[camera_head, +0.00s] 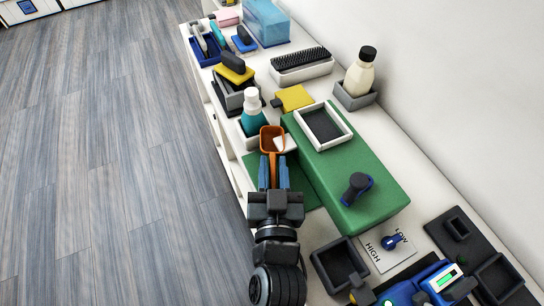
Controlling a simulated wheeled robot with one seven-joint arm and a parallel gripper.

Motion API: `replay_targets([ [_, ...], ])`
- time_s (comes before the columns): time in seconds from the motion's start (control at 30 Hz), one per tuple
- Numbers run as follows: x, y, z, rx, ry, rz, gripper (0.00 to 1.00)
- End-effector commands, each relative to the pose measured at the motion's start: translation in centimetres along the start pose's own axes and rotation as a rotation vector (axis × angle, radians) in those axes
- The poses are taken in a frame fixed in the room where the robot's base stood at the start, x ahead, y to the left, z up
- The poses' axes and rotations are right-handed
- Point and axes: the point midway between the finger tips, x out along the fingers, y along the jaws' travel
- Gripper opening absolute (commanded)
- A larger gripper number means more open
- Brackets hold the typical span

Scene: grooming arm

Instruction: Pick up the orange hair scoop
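The orange hair scoop (272,133) is in front of the teal bottle's tray, with its cup toward the back and its handle pointing toward me. My gripper (274,165) reaches in from the front, and its two blue fingers lie on either side of the scoop's handle. I cannot tell whether the fingers press on the handle or stand slightly apart from it. I also cannot tell whether the scoop touches the surface below. My wrist and fingers hide part of the handle and the dark green mat (306,194).
A green block (345,160) with a white-rimmed tray (345,143) stands right of my gripper. A bottle with a teal body (252,122) stands just behind the scoop. A yellow pad (295,97) lies behind. A dark tray (325,265) is at front right. Open floor (100,150) lies left.

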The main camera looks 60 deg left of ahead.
Motion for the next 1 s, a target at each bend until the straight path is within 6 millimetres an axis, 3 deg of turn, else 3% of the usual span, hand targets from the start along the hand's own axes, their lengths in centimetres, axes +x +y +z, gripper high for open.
replay_targets([
  [0.27, 0.0, 0.0, 0.0, 0.0, 0.0, 0.0, 0.0],
  [0.7, 0.0, 0.0, -0.3, 0.0, 0.0, 0.0, 0.0],
  [1.0, 0.0, -0.2, -3.1, 0.0, 0.002, 0.001, 0.0],
])
